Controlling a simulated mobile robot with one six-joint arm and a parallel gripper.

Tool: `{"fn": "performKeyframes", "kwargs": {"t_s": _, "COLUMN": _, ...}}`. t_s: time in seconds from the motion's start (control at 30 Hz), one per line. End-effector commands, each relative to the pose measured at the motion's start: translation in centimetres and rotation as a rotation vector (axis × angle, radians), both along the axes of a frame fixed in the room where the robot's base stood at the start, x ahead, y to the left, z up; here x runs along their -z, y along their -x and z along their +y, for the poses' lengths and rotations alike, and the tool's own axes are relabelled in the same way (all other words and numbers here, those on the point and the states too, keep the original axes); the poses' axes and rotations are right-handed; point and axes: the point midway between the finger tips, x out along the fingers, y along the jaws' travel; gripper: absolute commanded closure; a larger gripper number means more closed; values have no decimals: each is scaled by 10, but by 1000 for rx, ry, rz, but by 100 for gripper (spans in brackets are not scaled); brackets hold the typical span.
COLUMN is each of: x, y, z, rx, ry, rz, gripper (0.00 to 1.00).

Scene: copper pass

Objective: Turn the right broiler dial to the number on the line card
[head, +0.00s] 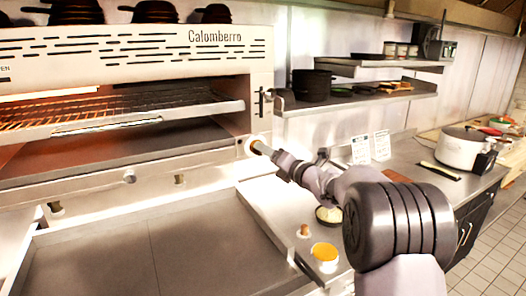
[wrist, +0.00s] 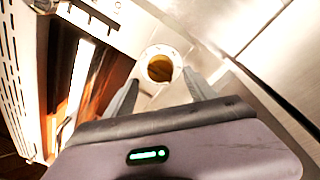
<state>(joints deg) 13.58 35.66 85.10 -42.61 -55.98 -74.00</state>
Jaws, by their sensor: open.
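The right broiler dial (head: 251,146) is a round knob with a pale ring at the right end of the broiler front. In the wrist view the dial (wrist: 160,67) shows a brown-gold centre inside a white ring with small marks. Its setting is too small to read. My gripper (head: 270,152) is at the dial in the head view, its tips hard to make out. In the wrist view my gripper (wrist: 161,79) is open, with a finger on either side below the dial; contact cannot be told. Two white cards, one left (head: 360,150) and one right (head: 381,146), stand on the counter; their writing is unreadable.
The broiler (head: 150,50) has an open, glowing rack. A flat griddle (head: 150,250) lies below it. A yellow-topped container (head: 324,252) and a small bowl (head: 329,214) sit under my arm. A white pot (head: 460,148) stands on the right counter, and shelves (head: 370,95) hang above.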

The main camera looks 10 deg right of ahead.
Motion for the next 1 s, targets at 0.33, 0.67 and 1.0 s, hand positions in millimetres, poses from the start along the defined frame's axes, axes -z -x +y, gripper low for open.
{"fn": "performKeyframes", "kwargs": {"t_s": 0.33, "x": 0, "y": -32, "z": 15, "rx": 1, "ry": -1, "rz": 1, "gripper": 35}}
{"fn": "performKeyframes", "kwargs": {"t_s": 0.67, "x": 0, "y": -32, "z": 15, "rx": 1, "ry": -1, "rz": 0, "gripper": 61}}
{"fn": "performKeyframes", "kwargs": {"t_s": 1.0, "x": 0, "y": -32, "z": 15, "rx": 1, "ry": -8, "rz": 3, "gripper": 97}}
